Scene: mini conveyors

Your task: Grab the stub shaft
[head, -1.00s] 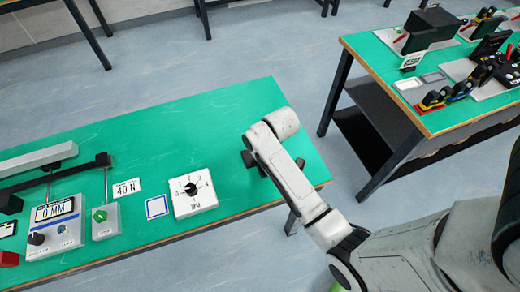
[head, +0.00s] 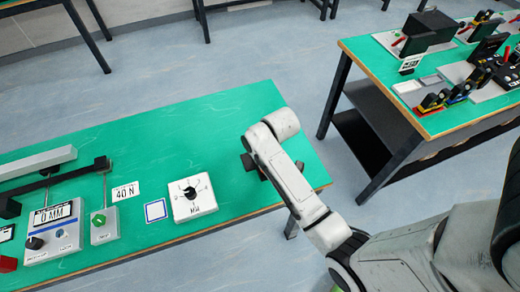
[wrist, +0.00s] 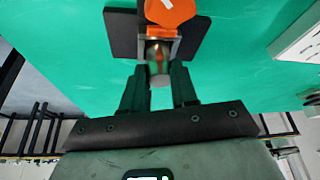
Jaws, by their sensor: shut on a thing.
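In the wrist view, a short metallic cylinder, which I take as the stub shaft (wrist: 158,60), sits between the two dark fingers of my gripper (wrist: 159,82). The gripper is shut on it. The far end of the shaft meets a dark holder (wrist: 122,32) on the green bench, under an orange hexagonal piece (wrist: 170,12). In the head view my forearm covers the shaft and fingers. Only part of the dark holder (head: 248,161) shows beside it.
The green bench (head: 230,110) is clear behind my arm. To the left are a white dial box (head: 192,207), a "40 N" card (head: 125,191) and a "0 MM" display unit (head: 53,215). A second bench (head: 362,60) with several devices stands at right.

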